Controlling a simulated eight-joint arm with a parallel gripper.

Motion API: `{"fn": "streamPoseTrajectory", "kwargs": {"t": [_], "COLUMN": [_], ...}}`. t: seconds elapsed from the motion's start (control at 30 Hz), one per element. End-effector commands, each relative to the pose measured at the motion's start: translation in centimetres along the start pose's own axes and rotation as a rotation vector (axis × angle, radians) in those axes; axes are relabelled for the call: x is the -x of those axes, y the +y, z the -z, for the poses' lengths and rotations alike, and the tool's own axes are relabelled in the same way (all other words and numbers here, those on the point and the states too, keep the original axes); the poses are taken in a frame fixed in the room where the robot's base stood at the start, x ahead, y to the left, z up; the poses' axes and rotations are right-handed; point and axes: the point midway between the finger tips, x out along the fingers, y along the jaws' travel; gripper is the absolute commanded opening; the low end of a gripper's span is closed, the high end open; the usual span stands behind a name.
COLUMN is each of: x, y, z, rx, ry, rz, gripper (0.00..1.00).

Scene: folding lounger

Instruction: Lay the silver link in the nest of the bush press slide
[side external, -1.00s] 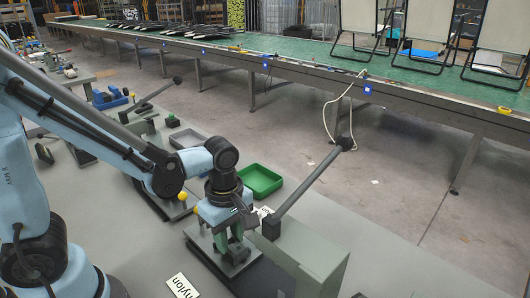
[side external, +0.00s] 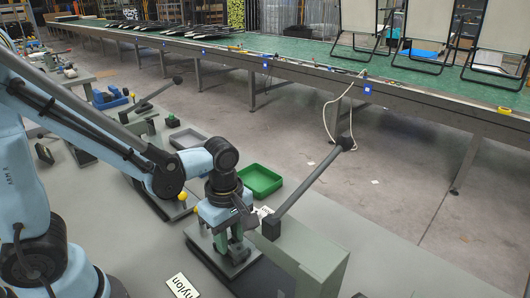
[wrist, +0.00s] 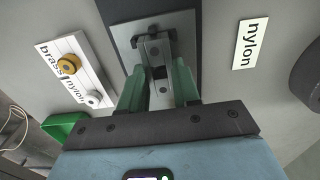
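My gripper (wrist: 160,68) points down at the bush press slide (wrist: 123,35), with its green fingers apart on either side of a narrow grey metal piece. A small round mark or hole and a dark square opening show on that piece. I cannot clearly tell the silver link from the nest here, as both are grey and partly hidden by the fingers. In the side external view my gripper (side external: 229,244) stands low over the slide plate (side external: 237,264), in front of the grey press with its long black lever (side external: 310,186).
A white board (wrist: 75,75) marked brass and nylon carries a brass bush and a white bush. A nylon label (wrist: 250,44) lies on the bench. A green tray (side external: 260,180) and a grey tray (side external: 187,138) sit behind my gripper.

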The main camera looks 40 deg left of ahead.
Motion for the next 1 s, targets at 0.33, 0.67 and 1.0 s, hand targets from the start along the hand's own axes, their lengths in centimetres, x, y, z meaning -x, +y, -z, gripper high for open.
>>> {"fn": "streamPoseTrajectory", "kwargs": {"t": [0.33,0.67,1.0], "x": [0.0,1.0,5.2], "y": [0.0,0.0,-0.1], "z": [0.0,0.0,0.0], "rx": [0.000,0.000,0.000], "ry": [0.000,0.000,0.000], "rz": [0.000,0.000,0.000], "gripper": [0.61,0.61,0.61]}}
